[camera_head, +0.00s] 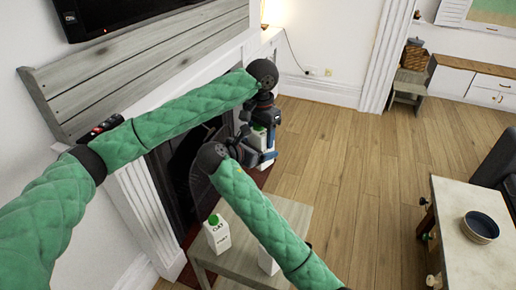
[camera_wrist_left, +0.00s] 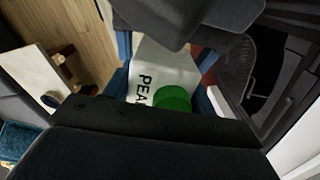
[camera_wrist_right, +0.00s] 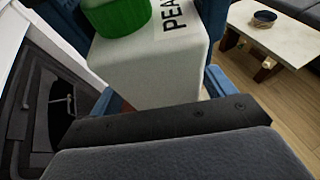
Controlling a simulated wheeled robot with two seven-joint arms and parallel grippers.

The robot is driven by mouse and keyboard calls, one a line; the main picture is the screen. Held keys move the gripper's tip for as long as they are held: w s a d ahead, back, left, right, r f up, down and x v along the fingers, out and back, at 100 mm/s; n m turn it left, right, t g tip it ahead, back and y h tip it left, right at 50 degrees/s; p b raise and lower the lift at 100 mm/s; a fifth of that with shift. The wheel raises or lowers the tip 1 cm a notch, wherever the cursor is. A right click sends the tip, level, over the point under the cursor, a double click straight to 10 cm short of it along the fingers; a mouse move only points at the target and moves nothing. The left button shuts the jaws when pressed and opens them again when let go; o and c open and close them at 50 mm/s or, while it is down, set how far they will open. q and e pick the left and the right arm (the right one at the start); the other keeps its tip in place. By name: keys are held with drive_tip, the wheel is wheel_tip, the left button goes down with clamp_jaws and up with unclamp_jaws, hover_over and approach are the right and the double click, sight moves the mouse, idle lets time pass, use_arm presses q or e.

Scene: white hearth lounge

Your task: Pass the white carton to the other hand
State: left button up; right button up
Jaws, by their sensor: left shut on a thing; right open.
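A white carton with a green cap and the letters "PEA" is in the left wrist view (camera_wrist_left: 150,66) and the right wrist view (camera_wrist_right: 150,72). In the head view the carton (camera_head: 259,138) is held up in front of the fireplace, partly hidden by both grippers. My left gripper (camera_head: 264,118) is shut on it from above, with blue fingers on its two sides. My right gripper (camera_head: 252,154) is open at the carton's lower part, its blue fingers on either side of it. Whether those fingers touch it is not clear.
A small grey table (camera_head: 294,216) below my right arm bears a white "OAT" carton (camera_head: 217,236) and another white carton (camera_head: 267,261) partly hidden by that arm. A pale table with a blue bowl (camera_head: 481,226) stands at right. The wooden floor between is clear.

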drive_tip(key=c, duration=1.4)
use_arm(q)
drive_tip(key=o, duration=1.4)
